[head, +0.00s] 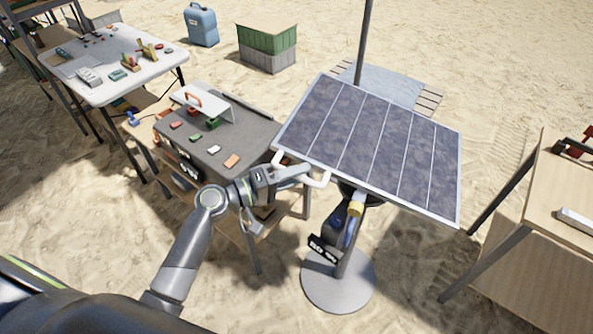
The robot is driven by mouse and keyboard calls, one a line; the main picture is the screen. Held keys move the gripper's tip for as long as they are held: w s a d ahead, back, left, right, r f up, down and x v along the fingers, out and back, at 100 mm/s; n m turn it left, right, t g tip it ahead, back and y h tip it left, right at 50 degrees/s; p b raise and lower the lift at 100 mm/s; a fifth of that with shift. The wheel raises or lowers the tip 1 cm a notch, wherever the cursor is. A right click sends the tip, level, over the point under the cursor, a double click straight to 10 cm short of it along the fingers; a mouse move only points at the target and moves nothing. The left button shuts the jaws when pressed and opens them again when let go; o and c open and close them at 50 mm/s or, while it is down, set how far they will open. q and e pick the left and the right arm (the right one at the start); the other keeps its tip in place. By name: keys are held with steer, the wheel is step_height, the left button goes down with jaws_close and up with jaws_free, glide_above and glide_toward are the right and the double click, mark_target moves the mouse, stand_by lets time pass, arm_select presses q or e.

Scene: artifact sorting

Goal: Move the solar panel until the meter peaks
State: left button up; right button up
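The solar panel (375,146), dark with pale dividing lines and a light frame, is tilted on a stand with a round grey base (338,288). A white handle (318,182) sticks out at its lower left edge. My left gripper (303,171) is at this handle, its fingers overlapping it; whether they are closed around it cannot be made out. A small dark label (323,249) with pale lettering is on the stand. No meter dial can be made out. My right gripper is out of view.
A dark-topped bench (255,128) with small coloured blocks stands left of the panel, close to my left arm. A white table (75,62) is behind it. A wooden table (565,185) stands at right. A green-grey crate (268,44) and blue can (201,25) sit behind on sand.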

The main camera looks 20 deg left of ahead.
arm_select(q)
jaws_close()
stand_by(0.3)
steer(key=shift+d+r+m+g+y+p, duration=0.15)
steer(key=shift+d+r+m+p, duration=0.05)
steer(key=shift+r+p, duration=0.4)
steer(key=shift+d+r+m+g+y+p, duration=0.2)
steer(key=shift+r+p, duration=0.25)
steer(key=shift+p, duration=0.15)
steer(key=shift+d+r+p, duration=0.2)
steer(key=shift+p, duration=0.25)
steer(key=shift+m+y, duration=0.25)
steer(key=shift+m, duration=0.05)
jaws_free()
